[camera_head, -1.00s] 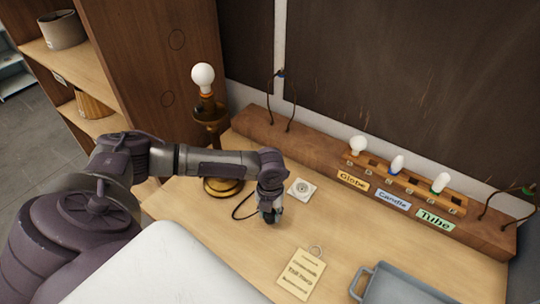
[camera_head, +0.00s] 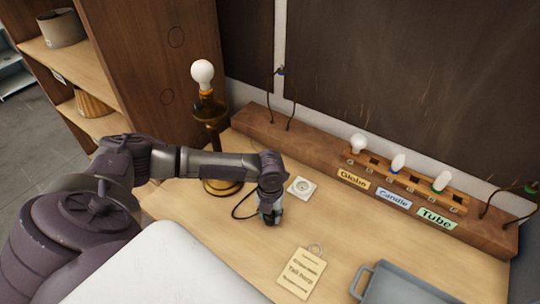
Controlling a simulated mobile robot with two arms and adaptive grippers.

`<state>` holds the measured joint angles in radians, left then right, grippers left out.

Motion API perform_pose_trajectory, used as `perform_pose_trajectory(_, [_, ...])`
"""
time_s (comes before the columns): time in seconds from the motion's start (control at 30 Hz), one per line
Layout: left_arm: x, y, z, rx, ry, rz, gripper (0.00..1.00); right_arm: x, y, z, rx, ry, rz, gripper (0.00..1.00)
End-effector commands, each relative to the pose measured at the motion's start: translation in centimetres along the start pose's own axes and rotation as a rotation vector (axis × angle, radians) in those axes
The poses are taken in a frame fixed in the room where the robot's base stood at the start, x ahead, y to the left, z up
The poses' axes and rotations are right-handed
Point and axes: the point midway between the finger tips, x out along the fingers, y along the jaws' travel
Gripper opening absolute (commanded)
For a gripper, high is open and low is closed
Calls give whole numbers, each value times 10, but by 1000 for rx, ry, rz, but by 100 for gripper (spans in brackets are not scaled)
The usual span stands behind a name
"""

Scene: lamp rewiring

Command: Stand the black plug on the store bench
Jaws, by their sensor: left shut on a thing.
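My left gripper (camera_head: 268,215) points down low over the wooden bench (camera_head: 225,245), in front of the lamp. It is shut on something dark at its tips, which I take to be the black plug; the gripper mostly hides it. A black cord (camera_head: 240,208) curves from near the gripper towards the lamp (camera_head: 210,120), which has a brass base and a white globe bulb. I cannot tell whether the plug touches the bench. My right gripper is not in view.
A white socket plate (camera_head: 301,187) lies just right of the gripper. A paper tag (camera_head: 301,273) and a grey tray (camera_head: 398,285) lie nearer the front. A bulb rack (camera_head: 408,187) with labels stands at the back right. The bench between them is clear.

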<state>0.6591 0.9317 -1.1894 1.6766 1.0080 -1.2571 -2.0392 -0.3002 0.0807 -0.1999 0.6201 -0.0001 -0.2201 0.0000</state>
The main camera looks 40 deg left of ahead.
Motion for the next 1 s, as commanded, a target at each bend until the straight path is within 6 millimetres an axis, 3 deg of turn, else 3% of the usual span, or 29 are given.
perform_pose_trajectory(0.1, [2,0,0,0,0,0,1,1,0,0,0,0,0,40])
perform_pose_trajectory(0.13, [2,0,0,0,0,0,37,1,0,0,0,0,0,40])
perform_pose_trajectory(0.3, [2,0,0,0,0,0,65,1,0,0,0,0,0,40])
perform_pose_trajectory(0.67, [-2,0,0,0,-1,-1,65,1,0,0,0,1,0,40])
perform_pose_trajectory(0.77, [-14,0,1,-1,-3,-2,65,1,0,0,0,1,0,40])
perform_pose_trajectory(1.0, [-64,0,1,1,-5,-2,65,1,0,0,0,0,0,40])
